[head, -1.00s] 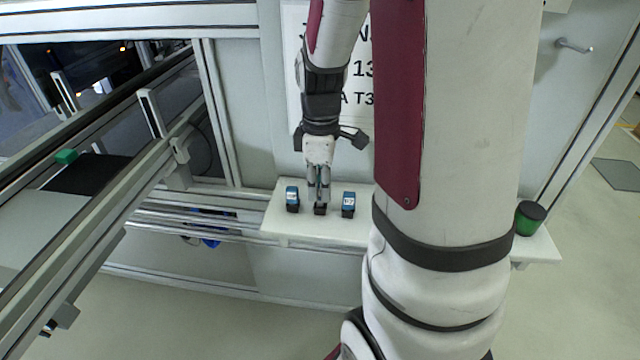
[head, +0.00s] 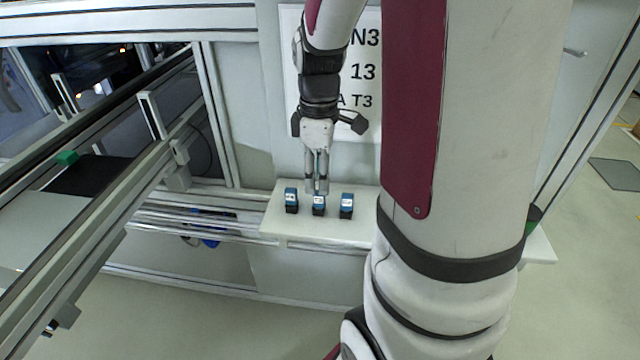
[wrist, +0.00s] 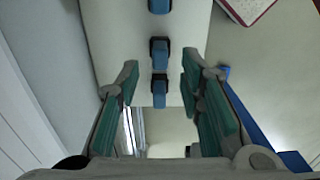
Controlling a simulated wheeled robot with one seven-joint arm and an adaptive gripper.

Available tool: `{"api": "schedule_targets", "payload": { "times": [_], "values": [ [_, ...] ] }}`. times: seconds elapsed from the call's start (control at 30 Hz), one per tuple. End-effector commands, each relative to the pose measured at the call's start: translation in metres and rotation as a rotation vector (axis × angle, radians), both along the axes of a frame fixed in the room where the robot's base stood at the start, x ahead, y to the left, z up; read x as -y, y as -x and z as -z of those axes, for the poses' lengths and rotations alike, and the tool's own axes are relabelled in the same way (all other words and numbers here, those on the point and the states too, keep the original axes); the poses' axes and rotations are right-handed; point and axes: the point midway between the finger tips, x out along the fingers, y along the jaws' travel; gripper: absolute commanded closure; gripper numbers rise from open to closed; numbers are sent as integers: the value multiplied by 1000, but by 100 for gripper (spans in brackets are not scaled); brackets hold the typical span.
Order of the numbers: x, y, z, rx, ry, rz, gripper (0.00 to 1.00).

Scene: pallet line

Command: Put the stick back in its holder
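Three short blue sticks with white labels stand in black holders in a row on a white shelf (head: 330,228): the left stick (head: 291,195), the middle stick (head: 318,203) and the right stick (head: 347,200). All look upright. My gripper (head: 317,190) is just above the middle stick, pointing down. In the wrist view, its green-padded fingers (wrist: 160,90) are spread wide with nothing held between them. The middle stick also shows there (wrist: 161,54), beyond the fingertips. The middle holder is partly hidden by its stick.
A sign (head: 364,72) hangs on the wall behind my gripper. A conveyor with metal rails (head: 120,180) runs at the left, with a small green block (head: 67,157) on it. A green jar (head: 531,218) is mostly hidden behind my arm. The shelf front is clear.

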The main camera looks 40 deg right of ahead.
Motion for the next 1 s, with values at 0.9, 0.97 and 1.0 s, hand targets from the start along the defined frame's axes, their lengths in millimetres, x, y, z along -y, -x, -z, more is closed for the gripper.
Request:
{"api": "schedule_targets", "payload": {
  "times": [0.9,0.97,1.0],
  "values": [
    [-146,101,-115,174,-41,444,66],
    [-156,116,-116,191,-51,499,66],
    [-162,125,-116,199,-58,531,66]
  ]
}}
